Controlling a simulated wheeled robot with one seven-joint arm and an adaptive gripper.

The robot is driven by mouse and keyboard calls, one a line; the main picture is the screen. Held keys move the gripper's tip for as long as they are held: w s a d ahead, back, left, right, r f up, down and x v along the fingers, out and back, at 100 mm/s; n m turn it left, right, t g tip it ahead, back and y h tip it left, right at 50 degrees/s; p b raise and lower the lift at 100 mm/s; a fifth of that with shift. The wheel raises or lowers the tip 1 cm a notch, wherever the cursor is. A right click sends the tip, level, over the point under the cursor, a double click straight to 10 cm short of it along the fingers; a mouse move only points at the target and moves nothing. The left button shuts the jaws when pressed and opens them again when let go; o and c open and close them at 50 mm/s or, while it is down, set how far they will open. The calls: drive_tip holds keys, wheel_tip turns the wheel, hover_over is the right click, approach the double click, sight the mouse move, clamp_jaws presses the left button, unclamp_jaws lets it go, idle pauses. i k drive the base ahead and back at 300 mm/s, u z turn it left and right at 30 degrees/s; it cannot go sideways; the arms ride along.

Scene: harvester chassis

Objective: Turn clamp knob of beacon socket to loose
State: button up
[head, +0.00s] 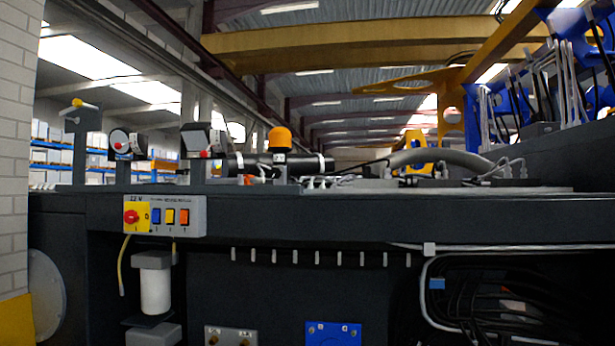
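An orange beacon (280,139) stands upright on the dark chassis deck, left of centre in the head view. Below it is a dark socket or post (280,160). A clamp knob on this socket is too small or too dark to make out, so its setting cannot be told. A small orange-red part (247,180) lies low to the left of the post; I cannot tell whether it belongs to the socket. My gripper is not in view.
Two lamp-like units, one (127,145) at left and one (203,140) nearer the beacon, carry red knobs. A switch box (180,216) with a red rotary switch hangs on the chassis front. Hoses (440,158) run along the deck at right. A brick wall (14,150) bounds the left.

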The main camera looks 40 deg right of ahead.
sight(275, 173)
drive_tip(key=u, duration=0.15)
drive_tip(key=k, duration=0.15)
drive_tip(key=z, duration=0.85)
drive_tip(key=i, duration=0.55)
drive_tip(key=z, duration=0.55)
drive_tip(key=k, duration=0.5)
drive_tip(key=u, duration=2.05)
drive_tip(key=i, duration=1)
drive_tip(key=z, duration=2)
